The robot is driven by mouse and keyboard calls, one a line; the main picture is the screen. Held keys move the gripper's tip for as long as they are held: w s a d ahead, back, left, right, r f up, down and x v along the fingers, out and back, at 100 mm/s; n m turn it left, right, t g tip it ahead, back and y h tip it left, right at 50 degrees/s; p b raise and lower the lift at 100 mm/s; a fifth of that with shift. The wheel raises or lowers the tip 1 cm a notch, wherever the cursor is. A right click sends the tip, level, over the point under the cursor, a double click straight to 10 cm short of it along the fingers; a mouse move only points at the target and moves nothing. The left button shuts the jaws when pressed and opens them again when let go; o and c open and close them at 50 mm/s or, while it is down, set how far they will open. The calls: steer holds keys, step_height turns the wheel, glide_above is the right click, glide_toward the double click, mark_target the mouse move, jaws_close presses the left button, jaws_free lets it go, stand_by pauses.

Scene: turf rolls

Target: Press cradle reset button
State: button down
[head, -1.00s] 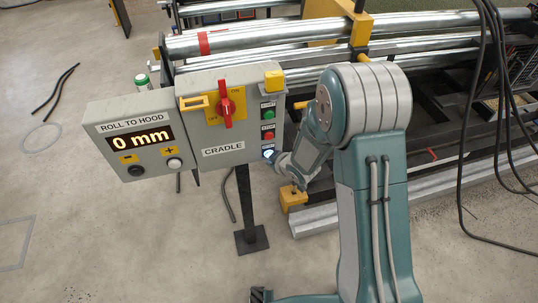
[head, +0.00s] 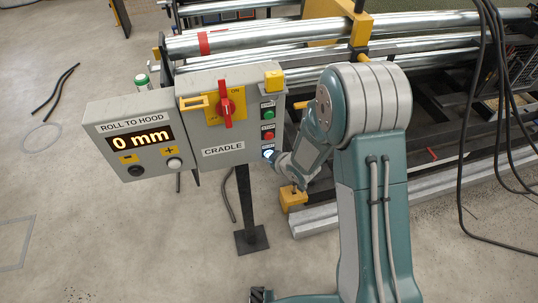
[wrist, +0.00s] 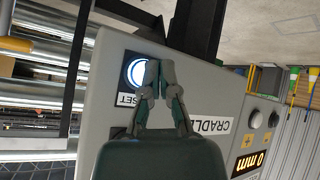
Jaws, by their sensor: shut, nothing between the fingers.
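The cradle control box (head: 205,132) is a grey panel on a black post, with CRADLE lettering and a red rotary switch (head: 226,104) on a yellow plate. The reset button (head: 268,153) is at the bottom of the right-hand column, below the green and red buttons. In the wrist view the reset button (wrist: 137,72) is a lit white-blue disc in a dark ring, partly covered by a fingertip. My gripper (wrist: 153,75) is shut and empty, its tips over the right side of the button. I cannot tell whether they touch it.
The ROLL TO HOOD box (head: 135,140) reading 0 mm adjoins the panel on the left. Metal rollers (head: 260,42) run behind it. Black cables (head: 490,120) hang at the right. The floor in front is clear.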

steer(key=shift+w, duration=0.1)
steer(key=shift+w+a, duration=0.1)
steer(key=shift+w, duration=0.15)
steer(key=shift+w+a+r, duration=0.1)
steer(key=shift+w, duration=0.3)
stand_by(0.7)
stand_by(0.3)
steer(key=shift+s+d, duration=0.25)
steer(key=shift+s, duration=0.55)
steer(key=shift+s, duration=0.1)
steer(key=s, duration=0.2)
steer(key=s+d, duration=0.1)
steer(key=s, duration=0.1)
steer(key=shift+s+d, duration=0.2)
steer(key=shift+s, duration=0.15)
stand_by(0.4)
